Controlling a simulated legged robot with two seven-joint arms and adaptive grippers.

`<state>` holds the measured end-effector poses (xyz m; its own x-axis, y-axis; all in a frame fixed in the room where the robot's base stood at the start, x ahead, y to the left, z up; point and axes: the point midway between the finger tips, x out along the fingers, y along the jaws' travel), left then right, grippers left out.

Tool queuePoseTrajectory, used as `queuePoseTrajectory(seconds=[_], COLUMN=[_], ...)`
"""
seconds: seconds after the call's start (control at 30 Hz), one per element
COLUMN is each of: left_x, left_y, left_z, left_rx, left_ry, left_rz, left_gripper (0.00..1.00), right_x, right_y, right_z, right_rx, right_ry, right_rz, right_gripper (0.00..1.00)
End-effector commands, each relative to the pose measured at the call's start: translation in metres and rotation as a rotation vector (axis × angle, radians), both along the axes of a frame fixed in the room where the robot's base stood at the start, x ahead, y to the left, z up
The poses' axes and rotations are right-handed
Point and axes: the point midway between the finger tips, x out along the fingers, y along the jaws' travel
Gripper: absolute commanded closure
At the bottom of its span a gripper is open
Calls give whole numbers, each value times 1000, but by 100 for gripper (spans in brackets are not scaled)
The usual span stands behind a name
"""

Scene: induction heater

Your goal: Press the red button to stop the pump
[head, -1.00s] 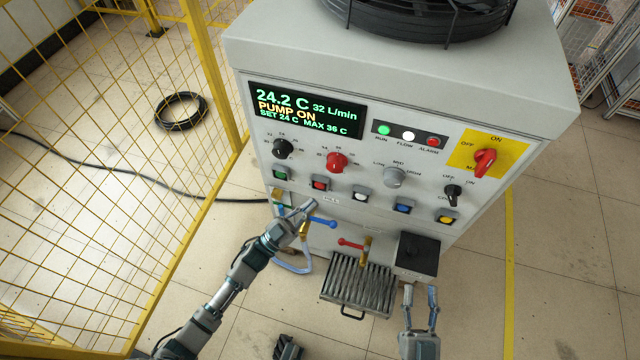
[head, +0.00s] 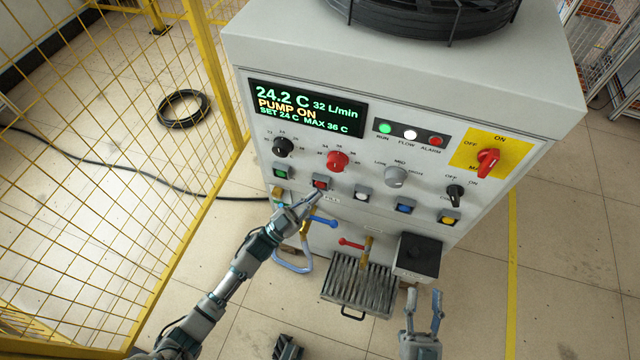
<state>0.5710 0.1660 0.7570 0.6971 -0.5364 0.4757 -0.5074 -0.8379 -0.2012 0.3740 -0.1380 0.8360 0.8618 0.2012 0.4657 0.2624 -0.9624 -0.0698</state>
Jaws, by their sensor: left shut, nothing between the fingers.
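The red button (head: 320,182) is a small square push button in a dark frame on the front panel, in the lower button row, between a green button (head: 281,173) and a white button (head: 362,194). My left gripper (head: 316,196) is shut and empty, its tip just below the red button; I cannot tell whether it touches. The display (head: 306,108) reads PUMP ON, 24.2 C and 32 L/min. My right gripper (head: 424,296) is open and empty, low in front of the machine, below the black box.
A blue-handled valve (head: 322,221) and a red-handled valve (head: 351,243) stick out below the buttons. A grated tray (head: 358,287) and a black-topped box (head: 419,256) project lower down. A yellow mesh fence (head: 178,215) stands at the left.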

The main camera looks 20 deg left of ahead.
Motion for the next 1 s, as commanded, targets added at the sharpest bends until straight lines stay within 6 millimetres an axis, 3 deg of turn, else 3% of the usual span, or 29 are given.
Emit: queuePoseTrajectory(seconds=[1.0], left_x=[7], left_y=[-1], left_z=[2], left_rx=[0], left_ry=[0], left_rz=[0], left_gripper=[100], right_x=[0], right_y=[0], right_z=[1], right_rx=[1], right_ry=[1], right_rz=[1], right_gripper=[60])
